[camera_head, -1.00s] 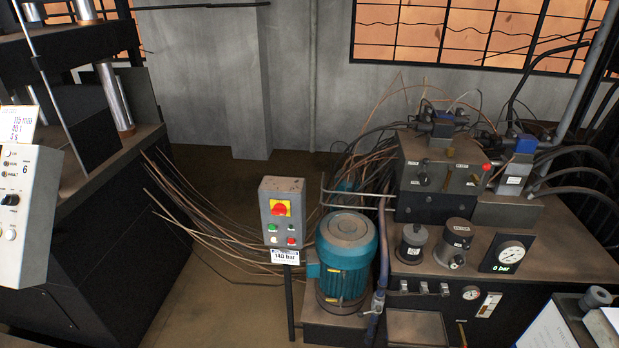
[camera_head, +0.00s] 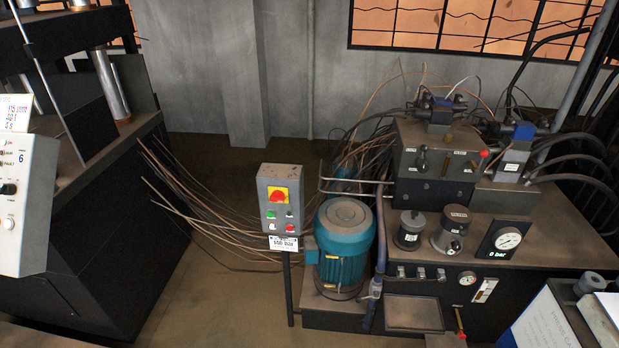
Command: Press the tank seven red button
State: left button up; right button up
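A grey control box (camera_head: 280,197) stands on a thin dark post in the middle of the view. It has a red knob on a yellow plate (camera_head: 278,195) at the top. Below are a green button (camera_head: 270,214), a small red button (camera_head: 290,227) and other small lights or buttons. A white label (camera_head: 284,243) hangs under it, its text too small to read surely. I see no legible seven on any panel. Neither of my grippers shows in the head view.
A light panel marked 6 (camera_head: 28,195) is at the left edge, before a dark press (camera_head: 110,230). A blue motor (camera_head: 344,245) stands just right of the post. A hydraulic unit with a gauge reading 0 bar (camera_head: 507,240) fills the right. Loose cables (camera_head: 200,210) lie behind the post.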

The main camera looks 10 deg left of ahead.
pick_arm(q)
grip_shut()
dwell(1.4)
